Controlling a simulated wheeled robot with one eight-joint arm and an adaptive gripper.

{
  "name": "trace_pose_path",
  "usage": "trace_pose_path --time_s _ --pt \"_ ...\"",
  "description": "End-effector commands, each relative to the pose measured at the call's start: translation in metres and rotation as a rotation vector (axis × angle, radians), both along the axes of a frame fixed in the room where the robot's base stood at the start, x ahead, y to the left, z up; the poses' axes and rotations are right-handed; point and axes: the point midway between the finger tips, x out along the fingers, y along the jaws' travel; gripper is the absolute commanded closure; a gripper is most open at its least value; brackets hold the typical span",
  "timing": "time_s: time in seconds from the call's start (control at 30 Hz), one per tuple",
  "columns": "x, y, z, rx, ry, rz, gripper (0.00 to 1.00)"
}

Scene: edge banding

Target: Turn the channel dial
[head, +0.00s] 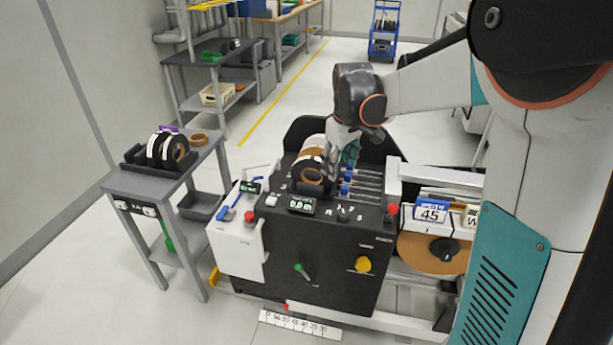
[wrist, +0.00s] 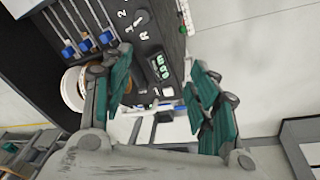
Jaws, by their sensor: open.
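The edge banding machine (head: 330,255) stands in the middle of the head view, with a dark top. A small dark dial with white marks R, 1, 2, 3 around it (head: 343,212) is on its top near the front edge, right of a lit display (head: 302,205). The marks also show in the wrist view (wrist: 140,20), beyond the fingers; where the dial points is too small to tell. My gripper (head: 343,168) is above the machine top, behind the marked dial, beside the tape rolls. In the wrist view my gripper (wrist: 162,66) is open, its green-padded fingers apart and empty.
Tape rolls (head: 312,172) and a row of blue-ended slides (head: 362,185) stand close around my gripper. A grey side table (head: 165,185) stands left.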

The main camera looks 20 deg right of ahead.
Motion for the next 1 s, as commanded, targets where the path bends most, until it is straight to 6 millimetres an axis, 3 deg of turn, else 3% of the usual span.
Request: trace_pose_path --time_s 0.2,0.4,0.77,1.0 --pt "0.037 -0.039 -0.057 0.004 0.106 0.087 0.46" --pt "0.053 -0.064 -0.101 0.016 0.177 0.152 0.46" --pt "0.057 -0.073 -0.136 0.024 0.205 0.180 0.46" --pt "0.057 -0.073 -0.181 0.024 0.205 0.179 0.46"
